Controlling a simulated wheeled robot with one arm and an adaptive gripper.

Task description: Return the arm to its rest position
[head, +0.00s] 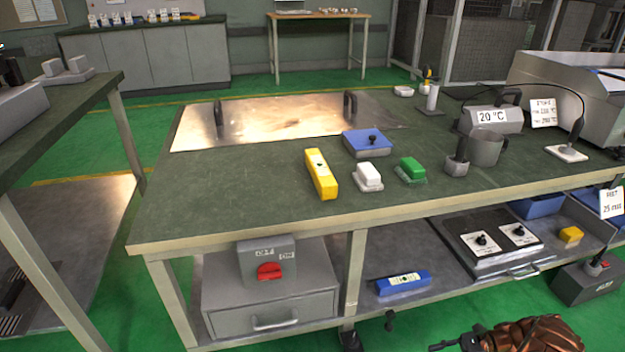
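My gripper (442,346) shows as a small dark shape at the bottom edge, right of centre. It is in front of and below the workbench and apart from it. The brown part beside it, at the right, is cut off by the frame's lower edge. The fingers are too small and dark to tell whether they are open or shut. I see nothing clearly held in it.
The green-topped workbench (240,195) bears a yellow level (321,174), a blue box (367,143), white and green blocks, and a 20 °C device (492,118). Below are a switch box (267,262) and a shelf with a blue level (403,283).

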